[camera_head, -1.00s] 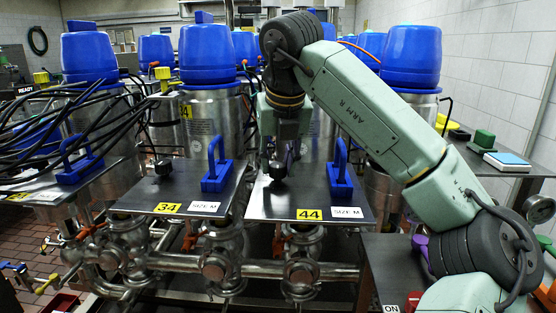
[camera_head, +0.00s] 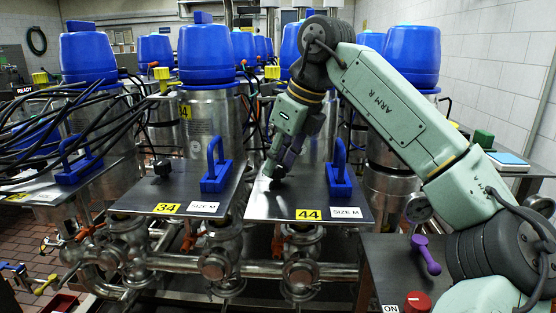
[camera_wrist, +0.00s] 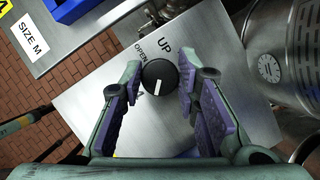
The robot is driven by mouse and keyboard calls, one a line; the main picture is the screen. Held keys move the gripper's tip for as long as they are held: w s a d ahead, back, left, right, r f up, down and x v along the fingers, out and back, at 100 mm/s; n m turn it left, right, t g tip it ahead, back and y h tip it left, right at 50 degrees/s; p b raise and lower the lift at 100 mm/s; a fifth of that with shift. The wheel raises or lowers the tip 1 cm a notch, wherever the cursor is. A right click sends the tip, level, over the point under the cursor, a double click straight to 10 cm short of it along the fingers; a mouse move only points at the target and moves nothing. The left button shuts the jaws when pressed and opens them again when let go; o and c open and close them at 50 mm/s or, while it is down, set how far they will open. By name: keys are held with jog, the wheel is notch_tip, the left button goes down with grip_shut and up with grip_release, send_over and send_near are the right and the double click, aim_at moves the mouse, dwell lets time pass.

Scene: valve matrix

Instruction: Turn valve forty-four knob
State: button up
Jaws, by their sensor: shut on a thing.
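The valve forty-four plate (camera_head: 300,196) is a grey metal panel with a yellow "44" label (camera_head: 310,214) and a blue handle (camera_head: 340,180) on its right side. Its round black knob (camera_wrist: 159,77) shows in the wrist view with a white pointer line directed toward the bottom of that picture. "OPEN" and "UP" are printed on the plate beside it. My gripper (camera_wrist: 160,72) is shut on the knob, with a purple-padded finger on each side. In the head view my gripper (camera_head: 275,168) reaches down to the plate, tilted, and mostly hides the knob.
The valve 34 plate (camera_head: 178,190), with its own black knob and blue handle (camera_head: 215,166), lies just to the left. Steel cylinders with blue caps (camera_head: 207,54) stand close behind. Black cables (camera_head: 60,125) hang at the left. Pipes run below the plates.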

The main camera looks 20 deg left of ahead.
jog(key=shift+n, duration=0.5)
jog(key=o, duration=1.2)
jog(key=shift+c, duration=0.2)
jog(key=shift+r, duration=0.1)
jog(key=w+v, duration=0.1)
jog(key=v, duration=1)
jog(key=shift+s+d+r, duration=0.2)
jog(key=shift+s+r, duration=0.2)
